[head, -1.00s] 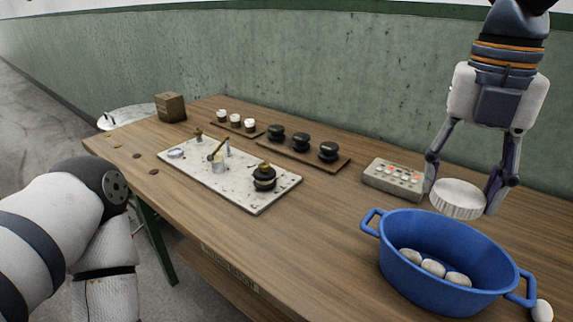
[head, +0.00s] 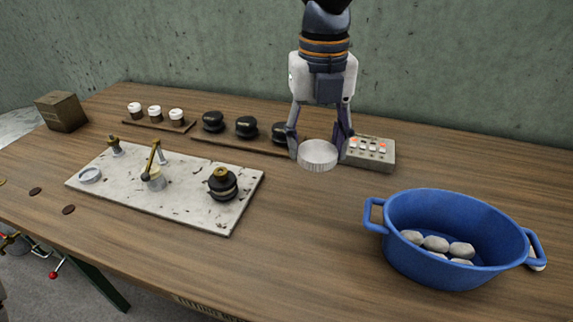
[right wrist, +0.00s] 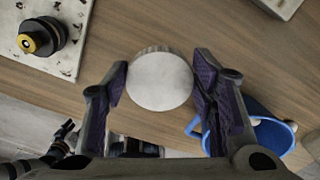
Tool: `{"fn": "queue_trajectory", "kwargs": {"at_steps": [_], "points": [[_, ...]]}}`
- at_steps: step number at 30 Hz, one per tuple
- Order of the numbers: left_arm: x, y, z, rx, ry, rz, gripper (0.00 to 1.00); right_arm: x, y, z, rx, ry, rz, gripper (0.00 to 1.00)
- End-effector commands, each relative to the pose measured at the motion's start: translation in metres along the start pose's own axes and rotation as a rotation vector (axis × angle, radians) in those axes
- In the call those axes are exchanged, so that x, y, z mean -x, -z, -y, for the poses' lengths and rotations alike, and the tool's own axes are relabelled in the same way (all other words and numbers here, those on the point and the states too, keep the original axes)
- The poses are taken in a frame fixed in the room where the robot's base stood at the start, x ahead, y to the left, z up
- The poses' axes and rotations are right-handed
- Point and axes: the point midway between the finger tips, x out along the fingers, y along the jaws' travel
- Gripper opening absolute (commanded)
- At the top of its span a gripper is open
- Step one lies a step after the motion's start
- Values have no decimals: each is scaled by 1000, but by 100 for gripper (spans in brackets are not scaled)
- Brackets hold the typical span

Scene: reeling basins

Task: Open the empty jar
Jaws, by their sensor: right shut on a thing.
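My right gripper (head: 318,148) is shut on a white round lid with a ridged edge (head: 318,155). The lid also shows between the fingers in the right wrist view (right wrist: 160,81). It is held above the table, left of the button box. No jar body is visible under it. Small jars with white tops (head: 155,112) stand at the back left, and dark rounded jars (head: 246,127) stand in a row beside them. I cannot tell from here which jar is empty. My left gripper is not in view.
A blue two-handled basin (head: 400,240) with several white cocoons stands at the right. A button box (head: 370,153) is behind it. A pale speckled board (head: 190,208) holds metal fittings and a black-and-brass piece (head: 222,184). The table's front middle is clear.

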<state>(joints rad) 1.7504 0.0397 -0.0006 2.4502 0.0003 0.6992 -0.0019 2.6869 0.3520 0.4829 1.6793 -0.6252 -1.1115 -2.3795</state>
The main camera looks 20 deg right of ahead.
Motion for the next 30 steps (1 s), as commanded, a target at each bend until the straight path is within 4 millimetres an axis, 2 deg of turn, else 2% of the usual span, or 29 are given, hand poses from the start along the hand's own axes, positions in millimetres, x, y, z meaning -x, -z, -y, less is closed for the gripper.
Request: {"fn": "queue_trajectory", "kwargs": {"at_steps": [1, 3, 6, 11, 13, 18, 28, 29, 30], "points": [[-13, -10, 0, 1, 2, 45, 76, -22, -16, -8, 0, 3, -21, 18], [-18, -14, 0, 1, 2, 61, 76, -40, -26, -14, 1, 4, -23, 18], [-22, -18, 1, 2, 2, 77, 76, -56, -39, -20, 1, 3, -18, 18], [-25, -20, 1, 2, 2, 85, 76, -65, -49, -25, 0, 1, -11, 18], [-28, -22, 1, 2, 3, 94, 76, -74, -55, -28, 0, 1, -12, 18], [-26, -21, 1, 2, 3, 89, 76, -99, -54, -28, 0, 0, -5, 18], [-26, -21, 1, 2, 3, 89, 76, -102, -53, -28, 0, 0, -5, 18], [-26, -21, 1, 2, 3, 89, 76, -102, -53, -28, 0, 0, -5, 56], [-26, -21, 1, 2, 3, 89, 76, -102, -53, -28, 0, 0, -4, 65]]}}
